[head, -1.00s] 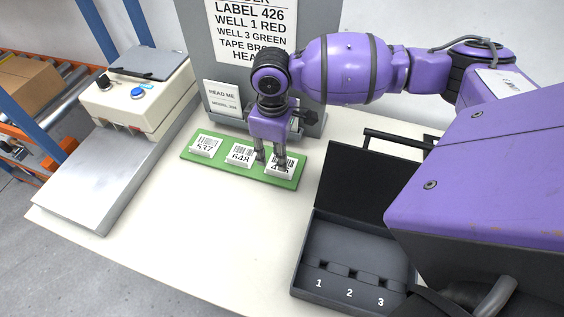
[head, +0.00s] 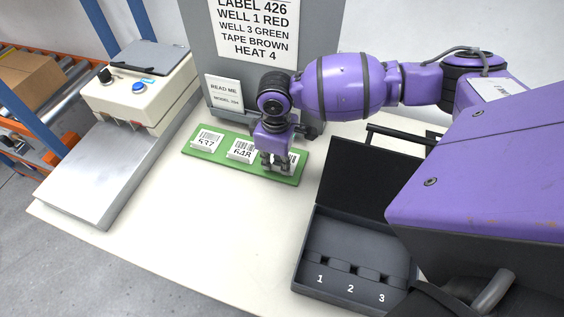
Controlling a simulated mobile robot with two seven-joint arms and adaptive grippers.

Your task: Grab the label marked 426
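A green tray (head: 222,161) on the table bears three white labels with barcodes. The left label (head: 207,141) reads 537 and the middle label (head: 241,150) reads 648. The right-hand label (head: 291,162) is mostly covered by my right gripper, so its number is not readable now. My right gripper (head: 274,164) points down with its fingers at this label's left part. The fingertips are small and partly merged with the label, so I cannot tell whether they are closed on it. My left gripper is not in view.
A sign (head: 257,27) behind names label 426. A READ ME card (head: 224,94) stands behind the tray. An open dark case (head: 343,250) with wells 1, 2, 3 lies at front right. A press machine (head: 140,95) stands at left. The table's front middle is clear.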

